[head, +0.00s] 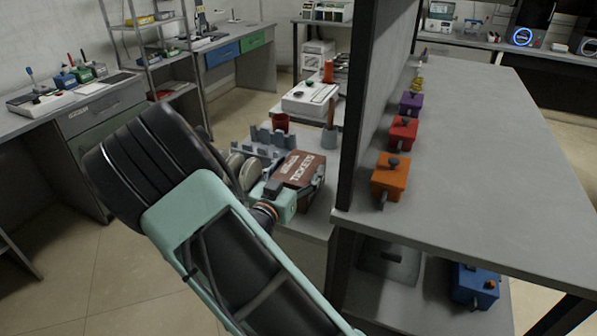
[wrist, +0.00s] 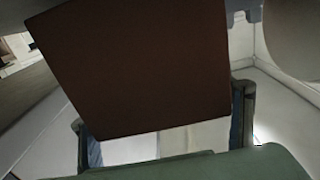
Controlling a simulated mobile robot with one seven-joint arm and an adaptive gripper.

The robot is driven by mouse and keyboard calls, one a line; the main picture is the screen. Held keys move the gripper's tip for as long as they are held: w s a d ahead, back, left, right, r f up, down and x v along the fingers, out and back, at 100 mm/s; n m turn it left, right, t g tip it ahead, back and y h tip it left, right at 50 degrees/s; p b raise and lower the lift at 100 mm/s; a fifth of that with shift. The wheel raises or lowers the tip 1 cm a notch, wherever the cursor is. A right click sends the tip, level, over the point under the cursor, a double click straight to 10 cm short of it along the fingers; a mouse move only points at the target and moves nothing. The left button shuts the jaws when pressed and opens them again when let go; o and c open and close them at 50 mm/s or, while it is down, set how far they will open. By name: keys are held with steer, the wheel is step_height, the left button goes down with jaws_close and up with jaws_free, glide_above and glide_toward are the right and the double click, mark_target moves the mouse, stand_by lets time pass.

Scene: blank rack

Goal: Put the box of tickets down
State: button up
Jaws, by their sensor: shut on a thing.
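The box of tickets (head: 299,170) is brown with the word TICKETS in pale letters. In the head view it is at my gripper (head: 307,192), by the near end of a grey bench beside a dark upright post. My gripper is shut on the box. In the wrist view the box (wrist: 135,65) fills much of the upper picture as a dark brown face, between the two fingers of my gripper (wrist: 165,135). The box's underside and any contact with the bench are hidden in the head view.
A grey toothed rack (head: 268,140), a red cup (head: 281,122) and a white device (head: 310,98) stand on the bench behind the box. Right of the post, a grey table (head: 490,160) carries orange (head: 390,177), red (head: 403,131) and purple (head: 411,103) boxes. Its right side is clear.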

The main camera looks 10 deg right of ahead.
steer(key=shift+f, duration=0.15)
steer(key=shift+f, duration=0.2)
steer(key=o, duration=1.8)
steer(key=shift+c, duration=0.2)
steer(key=shift+r, duration=0.1)
